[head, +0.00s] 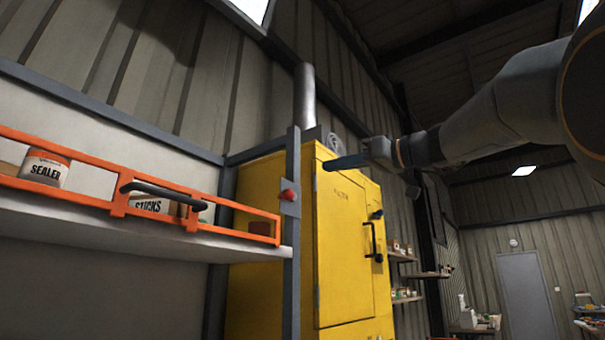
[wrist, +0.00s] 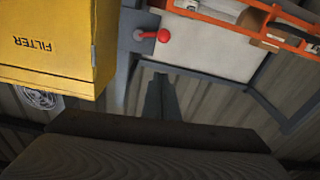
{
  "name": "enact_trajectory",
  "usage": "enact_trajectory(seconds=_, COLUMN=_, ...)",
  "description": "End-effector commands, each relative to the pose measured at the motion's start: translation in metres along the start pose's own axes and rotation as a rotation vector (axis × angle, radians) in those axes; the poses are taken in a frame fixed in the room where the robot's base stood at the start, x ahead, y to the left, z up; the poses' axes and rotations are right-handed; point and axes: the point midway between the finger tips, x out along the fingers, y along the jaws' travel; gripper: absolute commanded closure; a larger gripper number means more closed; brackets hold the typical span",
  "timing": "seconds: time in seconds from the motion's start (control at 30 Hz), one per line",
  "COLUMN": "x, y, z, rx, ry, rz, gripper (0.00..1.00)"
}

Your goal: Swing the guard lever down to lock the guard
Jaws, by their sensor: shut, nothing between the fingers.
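The guard lever shows as a red knob (head: 288,195) on a small grey plate on the upright post, at the right end of the orange guard (head: 75,198). In the wrist view the red lever (wrist: 163,36) is near the top, with the guard (wrist: 250,12) beside it. My gripper (head: 328,163) is shut and empty, above and to the right of the lever in the head view, in front of the yellow cabinet's top. In the wrist view the fingers (wrist: 161,78) point up towards the lever, apart from it.
The yellow cabinet (head: 345,255), marked FILTER in the wrist view, stands right of the post (head: 293,150). A black handle (head: 160,194) sits on the guard.

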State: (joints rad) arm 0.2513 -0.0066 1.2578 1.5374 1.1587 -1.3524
Motion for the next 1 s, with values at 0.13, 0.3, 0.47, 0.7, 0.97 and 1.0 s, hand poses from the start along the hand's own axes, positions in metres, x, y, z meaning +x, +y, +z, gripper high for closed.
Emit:
enact_trajectory(seconds=0.13, x=0.008, y=0.000, z=-0.009, rx=-0.013, ry=0.014, rz=-0.004, gripper=1.00)
enact_trajectory(seconds=0.3, x=0.035, y=-0.001, z=-0.010, rx=-0.011, ry=0.012, rz=-0.005, gripper=1.00)
enact_trajectory(seconds=0.47, x=0.067, y=-0.001, z=-0.011, rx=-0.010, ry=0.012, rz=-0.005, gripper=1.00)
enact_trajectory(seconds=0.7, x=0.102, y=-0.001, z=0.000, rx=-0.008, ry=0.010, rz=-0.002, gripper=1.00)
enact_trajectory(seconds=0.97, x=0.107, y=0.000, z=0.027, rx=-0.012, ry=0.011, rz=-0.001, gripper=1.00)
enact_trajectory(seconds=1.0, x=0.108, y=0.000, z=0.029, rx=-0.011, ry=0.011, rz=0.000, gripper=1.00)
